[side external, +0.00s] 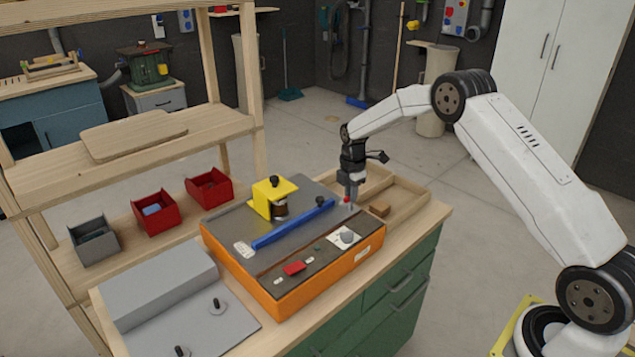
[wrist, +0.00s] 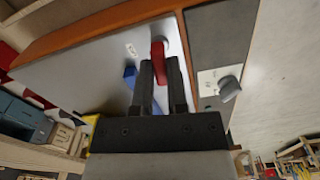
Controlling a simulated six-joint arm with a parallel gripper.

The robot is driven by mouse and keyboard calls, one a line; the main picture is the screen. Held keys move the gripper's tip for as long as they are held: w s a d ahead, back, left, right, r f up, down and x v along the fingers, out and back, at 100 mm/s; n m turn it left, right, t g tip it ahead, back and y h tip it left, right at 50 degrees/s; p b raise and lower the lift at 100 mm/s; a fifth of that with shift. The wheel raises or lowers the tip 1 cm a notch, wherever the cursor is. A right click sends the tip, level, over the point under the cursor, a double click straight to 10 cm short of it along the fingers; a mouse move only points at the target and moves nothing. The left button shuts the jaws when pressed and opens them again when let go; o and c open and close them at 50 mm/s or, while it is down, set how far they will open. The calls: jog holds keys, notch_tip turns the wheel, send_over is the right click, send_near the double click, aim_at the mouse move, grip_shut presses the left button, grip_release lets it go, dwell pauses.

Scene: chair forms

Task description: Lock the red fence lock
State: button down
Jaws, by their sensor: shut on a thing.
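The red fence lock (wrist: 158,62) is a small red lever on the grey top of the orange machine, and it lies between my gripper's fingertips in the wrist view. In the side view only a bit of its red (side external: 347,200) shows below my gripper (side external: 349,198). My gripper (wrist: 162,75) is shut on the red lever and points down at the machine's right end. The blue fence (side external: 293,224) lies across the grey top, with a black knob near its right end, close to my gripper. The fingers hide part of the lever.
The orange machine (side external: 271,295) stands on a green-drawer bench. Its front panel has a red switch (side external: 294,268) and a grey dial (side external: 347,237). A yellow guard (side external: 274,190) stands on the top. A wooden tray (side external: 405,198) holding a small block is at the right.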

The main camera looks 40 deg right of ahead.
jog(key=m, duration=1.2)
jog(key=shift+r+m, duration=0.1)
jog(key=shift+m, duration=2)
jog(key=c, duration=0.6)
grip_release()
jog(key=shift+c, duration=0.2)
